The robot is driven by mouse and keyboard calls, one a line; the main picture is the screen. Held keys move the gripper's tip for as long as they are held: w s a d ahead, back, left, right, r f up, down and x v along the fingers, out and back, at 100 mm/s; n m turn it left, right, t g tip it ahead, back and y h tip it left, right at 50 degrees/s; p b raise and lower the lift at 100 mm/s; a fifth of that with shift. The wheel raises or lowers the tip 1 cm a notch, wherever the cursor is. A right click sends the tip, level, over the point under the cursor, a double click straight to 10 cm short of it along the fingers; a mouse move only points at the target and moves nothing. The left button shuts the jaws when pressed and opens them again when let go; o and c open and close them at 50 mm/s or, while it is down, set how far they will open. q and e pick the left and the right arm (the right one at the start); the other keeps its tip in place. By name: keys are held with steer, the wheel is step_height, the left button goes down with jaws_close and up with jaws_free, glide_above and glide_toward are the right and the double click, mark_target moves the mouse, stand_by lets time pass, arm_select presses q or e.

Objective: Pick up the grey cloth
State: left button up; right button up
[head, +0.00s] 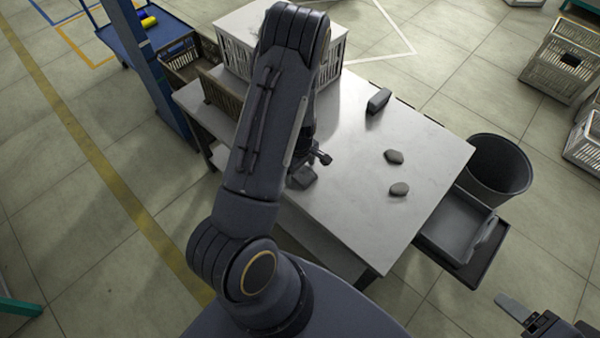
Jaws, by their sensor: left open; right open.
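My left arm reaches over the table, and its open gripper (316,158) is low over the table's near left part, partly hidden by my own arm. A dark grey item (303,177), perhaps the grey cloth, lies just below and beside that gripper. I cannot tell whether they touch. Two small dark grey lumps (394,157) (399,189) lie apart on the right of the table. My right gripper (522,312) is open and empty at the lower right, off the table.
The metal table (350,215) has bare room in its middle and front. A dark grey block (378,101) lies near its far right edge. A white crate (330,50) and a brown crate (222,95) stand at the back. A black bin (500,170) and grey tray (455,225) are at the right.

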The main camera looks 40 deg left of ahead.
arm_select(q)
steer(key=shift+c, duration=0.2)
steer(key=c, duration=1)
steer(key=shift+c, duration=0.2)
steer(key=shift+r, duration=0.35)
step_height(320, 180, up, 2)
steer(key=shift+w+r, duration=0.1)
steer(key=w+a+r, duration=0.2)
steer(key=r, duration=0.1)
steer(key=w+r+p, duration=0.1)
steer(key=r, duration=0.1)
steer(key=shift+a, duration=0.4)
steer(key=w+a+r, duration=0.5)
steer(key=w+a, duration=0.1)
steer(key=w, duration=0.1)
steer(key=shift+a, duration=0.35)
